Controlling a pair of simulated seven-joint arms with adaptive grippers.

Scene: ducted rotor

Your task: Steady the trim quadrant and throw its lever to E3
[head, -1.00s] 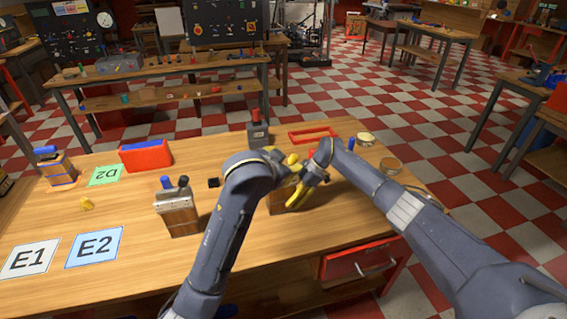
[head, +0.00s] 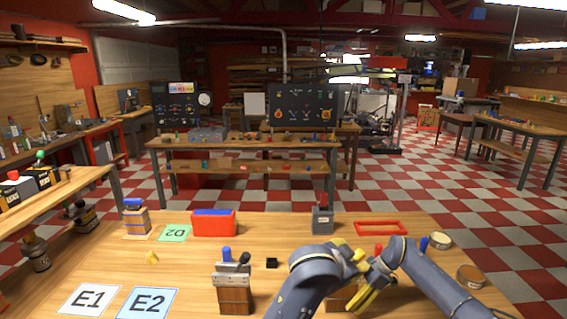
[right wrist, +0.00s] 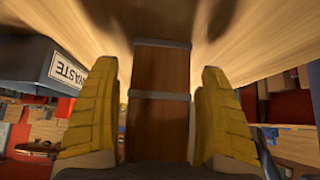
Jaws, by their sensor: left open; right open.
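A wooden block (head: 339,302) stands at the front right of the bench, mostly hidden behind my arms. A red knob (head: 379,248) shows just behind the grippers. I cannot tell whether this block is the trim quadrant, and no E3 marking is readable. My left gripper (head: 350,254) is open, above the block. My right gripper (head: 369,288) is open beside it, lower down. In the right wrist view the open yellow fingers (right wrist: 160,120) stand on either side of a wooden body with metal bands (right wrist: 160,70), with gaps showing.
A wooden lever box (head: 234,296) with blue and dark handles stands to the left. E1 (head: 90,299) and E2 (head: 148,303) cards lie at the front left. A red bin (head: 214,224), a grey lever unit (head: 322,221) and a red frame (head: 380,228) stand behind. Round tins (head: 471,275) lie at right.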

